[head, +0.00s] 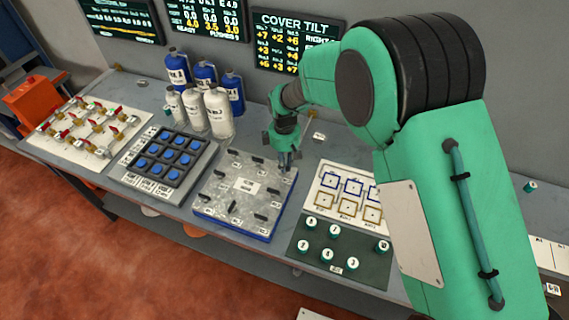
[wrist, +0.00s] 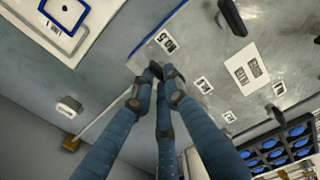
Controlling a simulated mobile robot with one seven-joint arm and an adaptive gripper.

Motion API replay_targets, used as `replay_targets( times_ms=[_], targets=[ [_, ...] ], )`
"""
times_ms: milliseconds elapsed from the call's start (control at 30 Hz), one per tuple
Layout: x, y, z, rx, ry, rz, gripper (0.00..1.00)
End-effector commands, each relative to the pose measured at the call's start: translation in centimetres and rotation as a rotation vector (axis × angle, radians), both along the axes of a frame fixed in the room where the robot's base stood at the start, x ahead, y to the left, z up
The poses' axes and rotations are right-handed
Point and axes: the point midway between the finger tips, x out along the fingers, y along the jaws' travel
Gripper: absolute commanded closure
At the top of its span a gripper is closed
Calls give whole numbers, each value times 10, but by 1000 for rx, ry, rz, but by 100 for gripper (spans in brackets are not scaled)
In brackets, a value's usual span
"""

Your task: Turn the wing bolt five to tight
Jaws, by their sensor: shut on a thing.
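The grey metal cover (head: 228,187) lies on the bench with several black wing bolts and small white labels. My gripper (head: 288,165) is over its far right corner. In the wrist view the fingers of my gripper (wrist: 158,75) are closed around a black wing bolt (wrist: 153,67) at the cover's edge, mostly hidden between them. A label (wrist: 167,42) sits beside it, too small to read surely. Other wing bolts (wrist: 232,16) stand free on the cover (wrist: 190,50). The bolt's turn angle is hidden by the fingers.
A tray of blue caps (head: 163,155) is left of the cover. White and blue bottles (head: 218,112) stand behind. A dark green board with round knobs (head: 335,247) is to the right. A wall screen headed COVER TILT (head: 295,42) shows yellow numbers.

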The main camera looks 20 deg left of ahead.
Motion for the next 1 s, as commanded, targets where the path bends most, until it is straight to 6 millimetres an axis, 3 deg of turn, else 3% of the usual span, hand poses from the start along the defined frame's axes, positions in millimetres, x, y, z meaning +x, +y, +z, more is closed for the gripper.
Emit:
replay_targets(
  times_ms=[467,1000],
  targets=[
    [0,0,1,0,0,-97,100],
    [0,-2,1,0,0,-536,100]
  ],
)
